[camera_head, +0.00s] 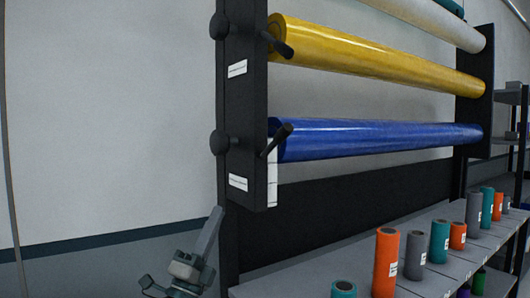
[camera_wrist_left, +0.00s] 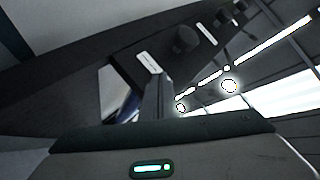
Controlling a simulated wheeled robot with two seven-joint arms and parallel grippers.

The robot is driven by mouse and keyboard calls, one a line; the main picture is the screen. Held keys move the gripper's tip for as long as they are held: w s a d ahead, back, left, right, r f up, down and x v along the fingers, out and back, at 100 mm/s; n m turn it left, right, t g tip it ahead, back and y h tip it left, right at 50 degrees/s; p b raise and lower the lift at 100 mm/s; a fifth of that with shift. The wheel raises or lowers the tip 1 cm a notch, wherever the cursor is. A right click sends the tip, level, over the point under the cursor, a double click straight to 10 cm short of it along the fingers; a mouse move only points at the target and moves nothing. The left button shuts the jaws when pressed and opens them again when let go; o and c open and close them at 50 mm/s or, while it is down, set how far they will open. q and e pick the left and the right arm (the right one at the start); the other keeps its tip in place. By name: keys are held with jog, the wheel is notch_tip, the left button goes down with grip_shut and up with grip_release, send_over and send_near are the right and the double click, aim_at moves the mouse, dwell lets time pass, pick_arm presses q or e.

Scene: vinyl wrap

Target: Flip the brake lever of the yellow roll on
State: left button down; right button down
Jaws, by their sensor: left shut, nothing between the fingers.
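The yellow roll (camera_head: 370,55) hangs across the upper part of the black rack in the head view. Its black brake lever (camera_head: 280,43) is at the roll's left end and slants down to the right. My left gripper (camera_head: 213,222) is at the lower left, below the rack's label strip and well below the yellow roll's lever. It points up, is shut and holds nothing. In the left wrist view its fingers (camera_wrist_left: 155,97) point up towards the dark rack post. My right gripper is not in view.
The blue roll (camera_head: 380,138) hangs below the yellow one, and its lever (camera_head: 276,139) slants up to the right. The rack post (camera_head: 240,110) has round knobs on its left side. A shelf (camera_head: 310,272) with small upright rolls stands at lower right. The wall side at left is clear.

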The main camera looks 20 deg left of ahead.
aim_at(276, 44)
pick_arm(q)
jog(key=s+d+r+m+g+h, duration=0.1)
jog(key=s+r+m+g+h, duration=0.1)
jog(key=r+m+g+h, duration=0.5)
jog(key=s+d+r+m+g+h, duration=0.1)
jog(key=r+m+g+h, duration=0.7)
jog(key=r+m, duration=1)
jog(key=shift+s+d+r+m+h, duration=0.15)
jog(key=shift+s+r+m+h, duration=0.4)
jog(key=shift+m, duration=3.85)
jog(key=shift+d+f+h, duration=0.1)
jog(key=shift+h, duration=0.15)
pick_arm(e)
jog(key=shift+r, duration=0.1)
